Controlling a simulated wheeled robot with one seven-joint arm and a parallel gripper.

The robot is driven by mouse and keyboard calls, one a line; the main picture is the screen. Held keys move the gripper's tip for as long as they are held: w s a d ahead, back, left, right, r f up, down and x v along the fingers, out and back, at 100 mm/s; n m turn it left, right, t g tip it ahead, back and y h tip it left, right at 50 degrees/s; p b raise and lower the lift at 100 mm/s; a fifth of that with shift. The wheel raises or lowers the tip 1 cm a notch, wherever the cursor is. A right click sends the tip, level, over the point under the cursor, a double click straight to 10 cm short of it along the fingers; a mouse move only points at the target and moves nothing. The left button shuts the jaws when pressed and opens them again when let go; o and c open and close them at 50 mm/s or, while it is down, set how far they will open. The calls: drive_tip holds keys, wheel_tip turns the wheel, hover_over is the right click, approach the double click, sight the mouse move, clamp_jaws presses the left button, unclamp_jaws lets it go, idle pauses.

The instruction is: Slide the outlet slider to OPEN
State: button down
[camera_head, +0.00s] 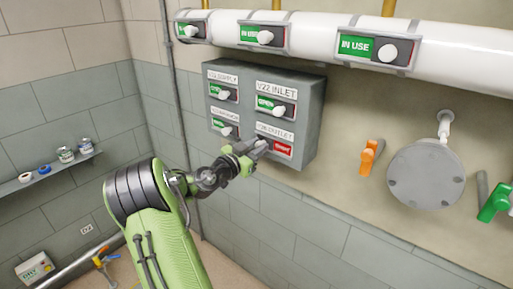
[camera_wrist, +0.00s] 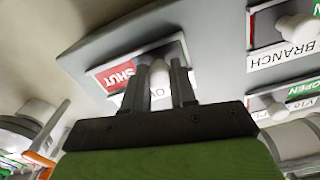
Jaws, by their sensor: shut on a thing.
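The outlet slider is at the lower right of the grey valve panel (camera_head: 315,105). Its red SHUT field (camera_head: 283,150) shows to the right of my gripper (camera_head: 250,150). In the wrist view the slider's white knob (camera_wrist: 159,73) is between the two fingers of my gripper (camera_wrist: 158,88), and the red SHUT field (camera_wrist: 117,76) is beside it. My gripper is shut on the knob. The fingers hide part of the outlet plate and its lettering.
Other sliders on the panel are the V22 inlet (camera_head: 277,104), the supply (camera_head: 223,92) and one below it (camera_head: 225,127). A white pipe (camera_head: 465,55) with IN USE sliders runs above. An orange handle (camera_head: 369,157) and a round grey cover (camera_head: 427,175) are at right.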

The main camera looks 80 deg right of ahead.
drive_tip(key=s+b, duration=0.1)
drive_tip(key=s+a+b, duration=0.1)
drive_tip(key=s+b, duration=0.1)
drive_tip(key=s+a+b, duration=0.1)
drive_tip(key=s+b, duration=0.1)
drive_tip(key=shift+s+a+f, duration=0.15)
drive_tip(key=shift+s+a, duration=0.1)
drive_tip(key=shift+s, duration=0.15)
drive_tip(key=c, duration=0.9)
unclamp_jaws()
drive_tip(key=shift+s+a, duration=0.1)
drive_tip(key=shift+w+a, duration=0.25)
drive_tip(key=b+v, duration=0.1)
drive_tip(key=v, duration=1.4)
